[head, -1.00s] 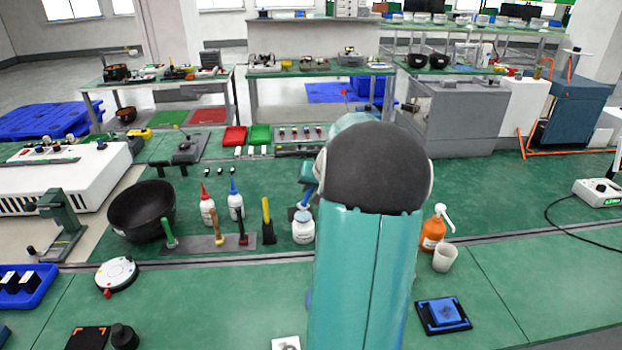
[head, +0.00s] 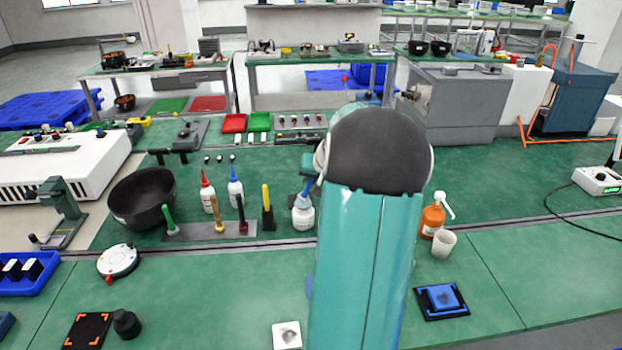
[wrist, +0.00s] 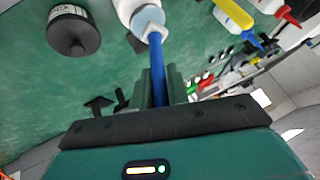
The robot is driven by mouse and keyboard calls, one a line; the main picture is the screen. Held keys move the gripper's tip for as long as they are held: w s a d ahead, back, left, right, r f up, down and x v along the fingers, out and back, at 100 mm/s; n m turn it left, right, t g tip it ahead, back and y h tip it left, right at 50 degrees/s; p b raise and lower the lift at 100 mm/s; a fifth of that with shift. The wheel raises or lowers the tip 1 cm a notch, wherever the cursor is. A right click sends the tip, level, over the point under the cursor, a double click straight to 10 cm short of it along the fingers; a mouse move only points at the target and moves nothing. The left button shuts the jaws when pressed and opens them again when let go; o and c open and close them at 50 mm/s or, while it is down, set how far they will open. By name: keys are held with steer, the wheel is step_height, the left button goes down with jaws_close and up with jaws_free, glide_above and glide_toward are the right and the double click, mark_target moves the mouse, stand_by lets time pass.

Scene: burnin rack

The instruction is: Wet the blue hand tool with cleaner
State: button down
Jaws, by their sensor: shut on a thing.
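The blue hand tool (wrist: 157,70) shows as a straight blue shaft in the wrist view. My gripper (wrist: 155,98) is shut on its near end. The far end meets the mouth of a white bottle (wrist: 140,12) with a pale blue top; how deep it sits inside, I cannot tell. In the head view the white bottle (head: 303,216) stands upright on the green bench, with the blue tool (head: 308,188) tilted at its mouth. My arm hides most of my gripper there. An orange pump bottle (head: 432,218) stands to the right; I cannot read which bottle holds cleaner.
A rack of upright handled tools (head: 205,232), a red-tipped bottle (head: 207,193) and a blue-tipped bottle (head: 235,188) stand left of the white bottle. A black bowl (head: 142,198) is farther left. The right bench is largely clear.

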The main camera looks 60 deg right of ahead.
steer(key=shift+f, duration=1.05)
stand_by(1.3)
steer(key=shift+r, duration=3.55)
